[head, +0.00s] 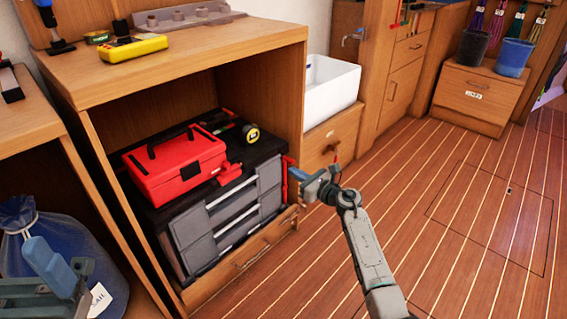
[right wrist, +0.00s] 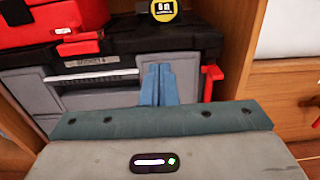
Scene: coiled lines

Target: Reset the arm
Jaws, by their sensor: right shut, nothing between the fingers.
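My right arm reaches up from the bottom of the head view. Its gripper (head: 294,171) is shut and empty, in front of the right end of the grey drawer case (head: 197,240). In the right wrist view its blue fingers (right wrist: 158,85) are together, before the case's front. A red upright part (right wrist: 209,75) of the case is just right of them; I cannot tell whether they touch it. My left gripper (head: 45,262) is at the bottom left corner of the head view, partly cut off, in front of a blue bag (head: 22,218). Its jaw state is unclear.
A red toolbox (head: 176,165) and a yellow-black tape measure (head: 251,132) sit on the case, inside a wooden cabinet (head: 215,50). A yellow meter (head: 134,48) lies on top. A white basin (head: 331,85) is beyond. The plank floor (head: 455,190) at right is clear.

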